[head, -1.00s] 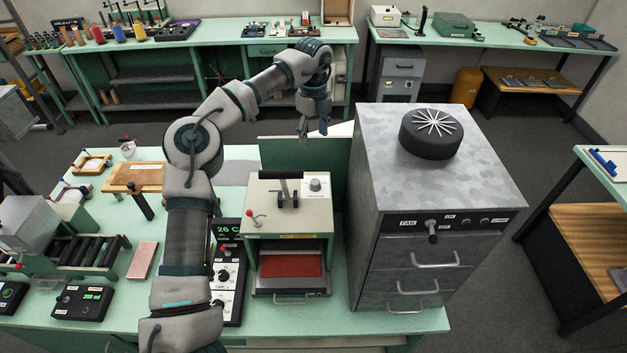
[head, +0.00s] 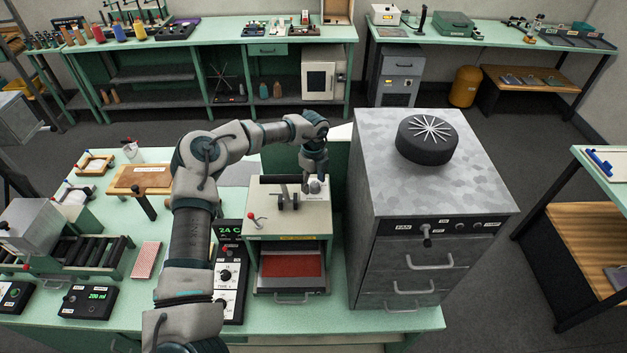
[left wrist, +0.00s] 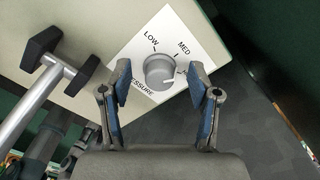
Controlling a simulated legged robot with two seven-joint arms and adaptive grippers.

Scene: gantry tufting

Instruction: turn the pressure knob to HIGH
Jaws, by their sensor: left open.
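The pressure knob (left wrist: 159,70) is a round grey dial on a white label plate (left wrist: 140,45) marked LOW, MED and PRESSURE, on top of the press box (head: 262,222). My left gripper (left wrist: 163,85) is open, with one finger on each side of the knob and no clear contact visible. In the head view the gripper (head: 314,186) hangs over the knob and largely covers it. My right gripper is not in view.
A black press handle (head: 287,198) stands just left of the knob. A tall grey metal cabinet (head: 430,190) with a black fan cap (head: 427,139) rises close on the right. A controller with a green display (head: 229,232) stands left of the press.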

